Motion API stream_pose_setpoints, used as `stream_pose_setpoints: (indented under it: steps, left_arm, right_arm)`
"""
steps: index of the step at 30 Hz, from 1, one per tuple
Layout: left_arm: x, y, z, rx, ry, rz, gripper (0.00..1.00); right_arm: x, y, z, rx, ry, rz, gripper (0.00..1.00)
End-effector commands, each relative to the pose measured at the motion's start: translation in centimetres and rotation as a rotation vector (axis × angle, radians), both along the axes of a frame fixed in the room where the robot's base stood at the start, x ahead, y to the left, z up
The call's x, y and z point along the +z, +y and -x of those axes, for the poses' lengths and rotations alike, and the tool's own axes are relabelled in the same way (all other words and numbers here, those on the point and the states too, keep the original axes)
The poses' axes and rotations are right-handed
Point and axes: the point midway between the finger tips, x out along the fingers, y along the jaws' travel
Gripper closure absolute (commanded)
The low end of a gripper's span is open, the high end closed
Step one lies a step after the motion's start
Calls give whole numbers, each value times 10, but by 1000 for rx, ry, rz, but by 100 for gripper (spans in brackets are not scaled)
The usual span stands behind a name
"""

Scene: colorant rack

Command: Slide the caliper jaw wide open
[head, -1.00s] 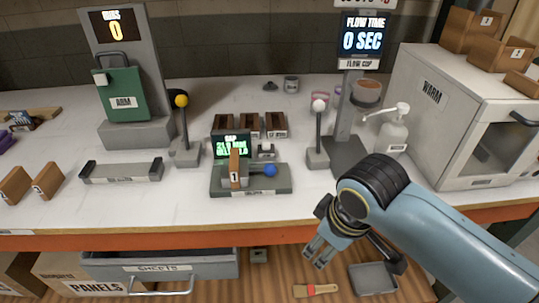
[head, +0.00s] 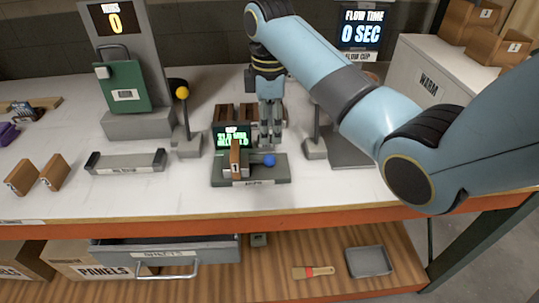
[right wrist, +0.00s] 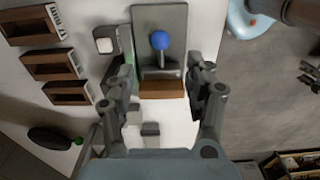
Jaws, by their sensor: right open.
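The caliper (head: 275,180) is a dark grey block on the bench with a small green-lit display (head: 231,138) behind it. A blue ball knob (head: 269,160) sits on its right part; the knob also shows in the right wrist view (right wrist: 160,40). A brown panel marked 1 (head: 235,158) stands upright in it, left of the knob. My right gripper (head: 270,143) points down just behind the knob, open and empty. In the right wrist view its fingers (right wrist: 163,78) are spread to either side of the brown panel; I cannot tell whether they touch anything. My left gripper is out of view.
A yellow-knobbed lever (head: 182,93) stands left of the caliper, and another lever's base (head: 315,149) stands close on its right. Brown blocks (right wrist: 50,65) stand behind it. Two brown panels (head: 38,176) and a grey tray (head: 124,162) are at the left. The front bench strip is clear.

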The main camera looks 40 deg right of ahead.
Motion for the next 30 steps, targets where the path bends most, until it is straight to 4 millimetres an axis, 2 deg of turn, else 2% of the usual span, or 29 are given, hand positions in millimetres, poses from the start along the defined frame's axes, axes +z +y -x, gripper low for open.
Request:
stream_pose_setpoints:
  steps: [9, 15, 26, 30]
  left_arm:
    - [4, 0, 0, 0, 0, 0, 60]
    - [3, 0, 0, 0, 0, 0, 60]
    - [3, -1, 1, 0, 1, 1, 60]
    - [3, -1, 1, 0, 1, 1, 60]
  right_arm:
    - [-62, 1, 2, -3, 3, -1, 47]
    - [-89, 0, 1, -3, 1, 1, 47]
    - [-96, 0, 1, -3, -2, 1, 47]
    - [-96, 0, 1, -3, -2, 1, 62]
